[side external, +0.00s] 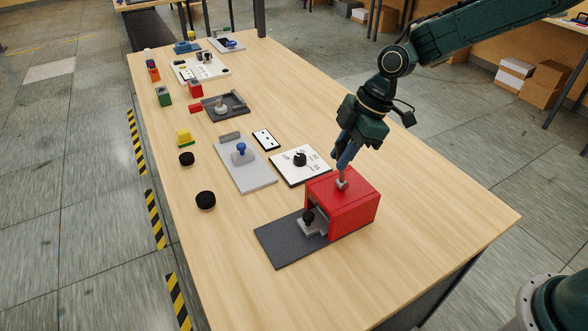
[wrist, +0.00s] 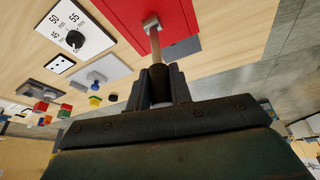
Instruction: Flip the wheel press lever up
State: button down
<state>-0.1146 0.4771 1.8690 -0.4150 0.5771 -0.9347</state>
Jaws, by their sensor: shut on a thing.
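The wheel press is a red box-shaped housing (side external: 350,205) on a dark grey base plate (side external: 285,240) near the front of the table. Its lever (side external: 342,183) rises from a grey mount on top of the housing and looks roughly upright. In the wrist view the lever (wrist: 153,32) is a pale shaft with a dark grip at its end. My gripper (side external: 344,163) is above the housing. In the wrist view my gripper (wrist: 160,82) is shut on the lever's dark grip, and the fingers hide part of it.
A white dial panel with a black knob (side external: 300,159) stands just behind the press. A grey plate with a blue knob (side external: 240,151) and two black round pieces (side external: 205,199) lie to the left. The table's front right is clear.

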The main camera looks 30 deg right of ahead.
jog(key=shift+d+f+y, duration=0.2)
jog(key=shift+d+y, duration=0.85)
jog(key=shift+y, duration=0.2)
jog(key=shift+d+f+y, duration=0.25)
jog(key=shift+d+y, duration=0.75)
jog(key=shift+y, duration=0.2)
jog(key=shift+d+f+y, duration=0.2)
jog(key=shift+d+y, duration=0.85)
jog(key=shift+y, duration=0.2)
jog(key=c, duration=1.3)
grip_release()
jog(key=shift+o, duration=0.2)
jog(key=v, duration=1.3)
jog(key=shift+s+d, duration=0.2)
jog(key=shift+d, duration=0.2)
jog(key=shift+a+r+m, duration=0.1)
jog(key=shift+r+m, duration=0.05)
jog(key=shift+m, duration=0.15)
